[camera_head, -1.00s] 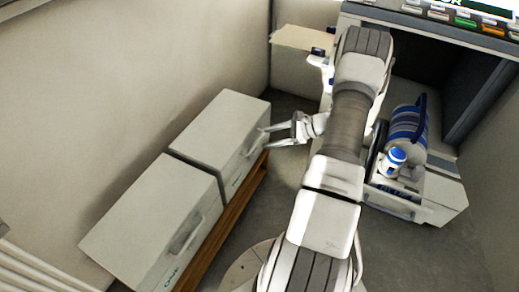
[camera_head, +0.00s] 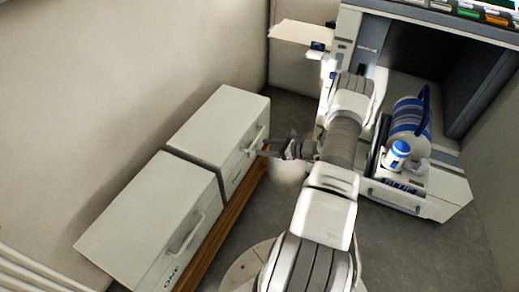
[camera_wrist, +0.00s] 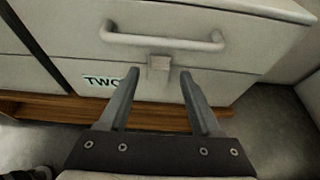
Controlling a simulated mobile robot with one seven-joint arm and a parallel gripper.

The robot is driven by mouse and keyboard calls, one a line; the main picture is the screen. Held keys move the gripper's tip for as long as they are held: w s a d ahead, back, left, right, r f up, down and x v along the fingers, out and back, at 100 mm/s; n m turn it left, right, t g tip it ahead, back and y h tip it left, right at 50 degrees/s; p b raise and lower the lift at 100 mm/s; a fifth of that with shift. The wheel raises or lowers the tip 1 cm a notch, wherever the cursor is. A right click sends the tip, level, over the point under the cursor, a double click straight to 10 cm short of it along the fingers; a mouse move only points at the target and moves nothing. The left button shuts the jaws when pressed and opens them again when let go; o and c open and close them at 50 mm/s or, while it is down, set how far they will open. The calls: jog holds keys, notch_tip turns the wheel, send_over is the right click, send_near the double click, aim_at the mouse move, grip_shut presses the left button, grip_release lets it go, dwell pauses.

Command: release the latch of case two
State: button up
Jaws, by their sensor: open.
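Case two (camera_head: 222,130) is the farther of two pale cases on a low wooden stand; its front bears the label "TWO" (camera_wrist: 101,81) in the wrist view. A bar handle (camera_wrist: 163,40) runs across its upper front. The small grey square latch (camera_wrist: 159,62) sits just below the handle. My gripper (camera_wrist: 158,72) is open and empty, one finger to each side below the latch in the picture. In the head view my gripper (camera_head: 268,147) is close to the case's front; whether it touches cannot be told.
Case one (camera_head: 150,222), labelled "ONE", stands nearer on the same wooden stand (camera_head: 215,238). A cart with a blue-striped cylinder (camera_head: 408,118) and a small blue-white bottle (camera_head: 398,153) stands to the right. Grey floor lies between.

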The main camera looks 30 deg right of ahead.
aim_at(256, 146)
jog(key=shift+b+x, duration=0.3)
jog(key=shift+x, duration=1.2)
jog(key=shift+c, duration=0.2)
grip_shut()
